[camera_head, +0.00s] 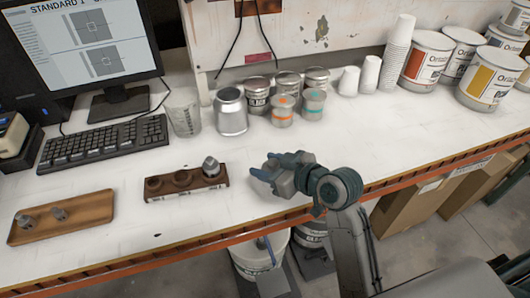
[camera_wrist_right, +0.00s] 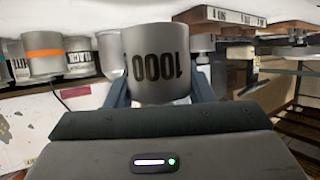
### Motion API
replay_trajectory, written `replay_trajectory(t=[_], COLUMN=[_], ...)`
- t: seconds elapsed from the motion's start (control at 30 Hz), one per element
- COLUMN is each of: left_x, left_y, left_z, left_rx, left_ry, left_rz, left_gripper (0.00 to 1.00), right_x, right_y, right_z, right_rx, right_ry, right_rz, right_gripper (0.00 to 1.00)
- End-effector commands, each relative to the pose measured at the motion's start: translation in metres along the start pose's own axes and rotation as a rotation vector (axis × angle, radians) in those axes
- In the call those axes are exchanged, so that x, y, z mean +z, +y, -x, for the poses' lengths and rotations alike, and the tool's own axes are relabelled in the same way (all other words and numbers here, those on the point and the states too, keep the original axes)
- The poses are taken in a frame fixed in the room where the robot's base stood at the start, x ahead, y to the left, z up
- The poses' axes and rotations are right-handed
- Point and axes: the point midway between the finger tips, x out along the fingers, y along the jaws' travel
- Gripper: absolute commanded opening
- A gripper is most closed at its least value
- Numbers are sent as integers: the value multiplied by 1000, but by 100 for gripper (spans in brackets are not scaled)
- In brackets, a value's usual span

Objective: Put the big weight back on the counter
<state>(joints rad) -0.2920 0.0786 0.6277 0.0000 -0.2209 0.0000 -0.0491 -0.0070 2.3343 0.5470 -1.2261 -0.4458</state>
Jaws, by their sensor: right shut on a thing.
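The big weight (camera_wrist_right: 158,75) is a grey metal cylinder marked 1000. In the right wrist view it sits between the fingers of my right gripper (camera_wrist_right: 160,97). In the head view my right gripper (camera_head: 277,174) is over the front part of the white counter (camera_head: 350,145), right of the dark weight rack, and largely covers the weight. The gripper is shut on it. I cannot tell whether the weight touches the counter. A grey and blue part at the bottom of the head view may be my left gripper (camera_head: 267,252); its jaws are unclear.
A dark wooden rack (camera_head: 160,196) holds a small weight (camera_head: 210,164) at its right end. A brown tray (camera_head: 90,208) with two weights lies at left. Cans (camera_head: 232,112), cups (camera_head: 397,55) and paint buckets (camera_head: 425,60) stand at the back. The counter right of the gripper is clear.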

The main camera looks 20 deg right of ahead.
Motion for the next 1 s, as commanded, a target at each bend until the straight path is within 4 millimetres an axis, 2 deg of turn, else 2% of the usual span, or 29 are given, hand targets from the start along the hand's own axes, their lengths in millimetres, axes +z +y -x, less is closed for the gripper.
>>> replay_trajectory(t=[0.03,0.2,0.4,0.57,0.8,1.0], left_x=[2,10,11,11,8,8], left_y=[-1,-1,-2,-2,-4,-4], left_z=[7,17,22,25,34,34], left_rx=[0,0,0,-1,-1,-1], left_ry=[-4,-14,-18,-17,-16,-16], left_rz=[0,-1,-1,-1,-1,-1], left_gripper=[69,69,69,69,69,69], right_x=[-8,-15,-18,-14,11,15], right_y=[9,34,51,54,53,54], right_z=[-7,-33,-52,-57,-67,-69], right_rx=[1,1,2,0,1,3], right_ry=[4,4,6,3,4,6], right_rz=[3,1,1,-1,-2,1], right_gripper=[0,0,0,0,0,0])
